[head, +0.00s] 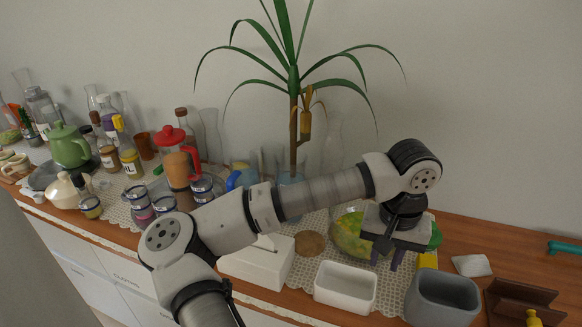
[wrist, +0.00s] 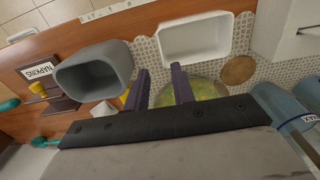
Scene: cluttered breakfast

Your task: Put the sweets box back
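No box in view carries a readable sweets label, so I cannot tell which one is the sweets box. A white open box (head: 345,288) stands near the table's front edge; it looks empty and also shows in the wrist view (wrist: 195,40). A grey open container (head: 442,300) stands to its right, and in the wrist view it (wrist: 95,75) looks empty. A white closed box (head: 257,264) stands to the left. My gripper (head: 387,262) points down behind the two open containers. In the wrist view its dark fingers (wrist: 160,72) are apart with nothing held between them.
A bowl with green and yellow contents (head: 350,234) is beside and beneath my gripper. A brown napkin holder (head: 520,302) and a white packet (head: 471,265) lie right. A potted plant (head: 293,110) stands behind. Bottles and a green teapot (head: 68,146) crowd the left.

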